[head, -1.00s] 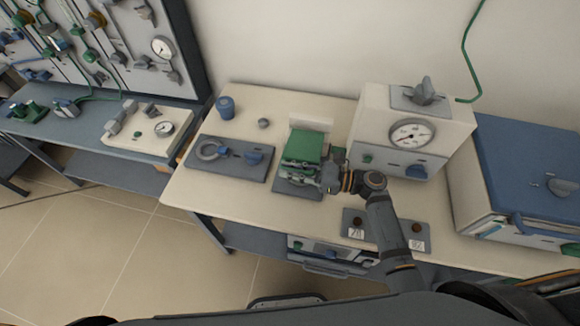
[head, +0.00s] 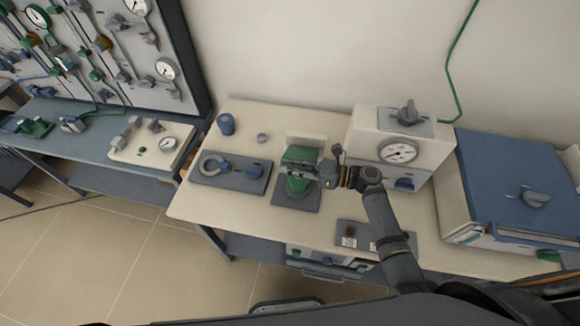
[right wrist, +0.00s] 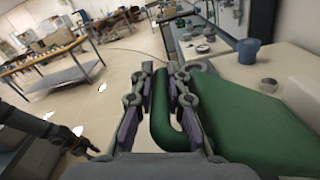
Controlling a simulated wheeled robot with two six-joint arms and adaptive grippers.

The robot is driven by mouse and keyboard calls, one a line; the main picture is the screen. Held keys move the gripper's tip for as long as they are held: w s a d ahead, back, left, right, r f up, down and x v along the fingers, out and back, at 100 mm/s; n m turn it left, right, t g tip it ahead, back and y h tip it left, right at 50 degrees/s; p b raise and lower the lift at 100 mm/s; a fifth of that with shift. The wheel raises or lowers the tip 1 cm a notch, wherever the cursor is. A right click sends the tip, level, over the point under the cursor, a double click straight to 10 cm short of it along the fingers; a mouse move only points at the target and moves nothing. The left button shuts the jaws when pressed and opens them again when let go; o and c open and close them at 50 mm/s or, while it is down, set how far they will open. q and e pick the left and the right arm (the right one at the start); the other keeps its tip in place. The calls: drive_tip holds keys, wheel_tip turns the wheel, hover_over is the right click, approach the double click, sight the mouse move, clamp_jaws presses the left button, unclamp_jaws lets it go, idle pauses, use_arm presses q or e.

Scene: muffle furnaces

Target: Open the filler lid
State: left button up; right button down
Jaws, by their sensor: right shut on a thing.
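The green filler lid (head: 300,154) is on a small unit with a grey base (head: 293,205) near the middle of the bench, in the head view. It stands tilted up, with a rounded green part (head: 297,186) showing below it. My right gripper (head: 325,172) is at the lid's right front side. In the right wrist view, my right gripper (right wrist: 161,100) is shut on the lid's green loop handle (right wrist: 163,118), which lies between the two fingers. The broad green lid plate (right wrist: 240,125) stretches to the right of them.
A white box with a gauge (head: 398,152) stands right of my right gripper. A grey plate with a ring and blue knob (head: 230,172) lies to the left. A blue cup (head: 226,124) and small round piece (head: 262,138) stand behind it. A blue-topped furnace (head: 515,175) is at far right.

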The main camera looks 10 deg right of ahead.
drive_tip(key=c, duration=1.6)
unclamp_jaws()
drive_tip(key=shift+d, duration=0.15)
drive_tip(key=shift+s+d, duration=0.1)
drive_tip(key=shift+d, duration=0.25)
drive_tip(key=v, duration=1.1)
drive_tip(key=shift+r, duration=0.1)
